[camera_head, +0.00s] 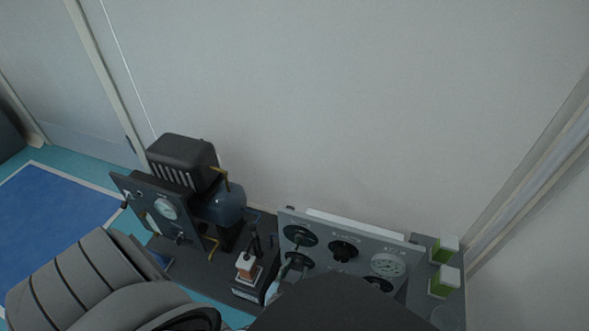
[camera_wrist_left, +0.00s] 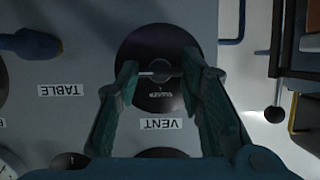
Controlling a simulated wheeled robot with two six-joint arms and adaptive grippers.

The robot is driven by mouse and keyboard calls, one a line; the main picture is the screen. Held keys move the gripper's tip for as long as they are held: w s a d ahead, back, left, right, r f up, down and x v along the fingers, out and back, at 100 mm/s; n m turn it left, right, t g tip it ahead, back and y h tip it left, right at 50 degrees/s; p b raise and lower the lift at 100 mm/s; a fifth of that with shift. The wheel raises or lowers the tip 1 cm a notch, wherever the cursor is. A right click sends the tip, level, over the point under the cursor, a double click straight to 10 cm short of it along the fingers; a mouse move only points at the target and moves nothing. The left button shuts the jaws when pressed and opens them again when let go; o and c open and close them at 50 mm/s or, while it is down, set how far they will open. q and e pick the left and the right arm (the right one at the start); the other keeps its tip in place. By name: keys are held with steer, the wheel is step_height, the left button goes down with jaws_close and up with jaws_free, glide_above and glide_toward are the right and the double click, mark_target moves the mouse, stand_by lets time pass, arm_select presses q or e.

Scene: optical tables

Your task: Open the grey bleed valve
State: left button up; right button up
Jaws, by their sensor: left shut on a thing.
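The grey valve handle (camera_wrist_left: 160,74) is a slim bar across a dark round dial (camera_wrist_left: 158,46) in the left wrist view. The label VENT (camera_wrist_left: 161,124), seen upside down, lies beside this dial. My left gripper (camera_wrist_left: 161,70) has its teal fingers on both sides of the handle and is shut on it. In the head view my left gripper (camera_head: 284,270) reaches the lower left dial (camera_head: 300,261) of the grey panel (camera_head: 325,228). The fingers and a dark shape at the bottom hide part of the panel there. My right gripper is not in view.
The panel also has a black knob (camera_head: 343,250) and a round gauge (camera_head: 388,264). A pump unit with a dark cover (camera_head: 182,160) and a blue tank (camera_head: 226,203) stands left. Green-and-white boxes (camera_head: 445,249) stand at the right. A blue handle (camera_wrist_left: 32,44) sits near the TABLE label.

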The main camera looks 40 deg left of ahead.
arm_select(q)
steer(key=o, duration=1.2)
steer(key=shift+c, duration=0.2)
step_height(320, 180, up, 10)
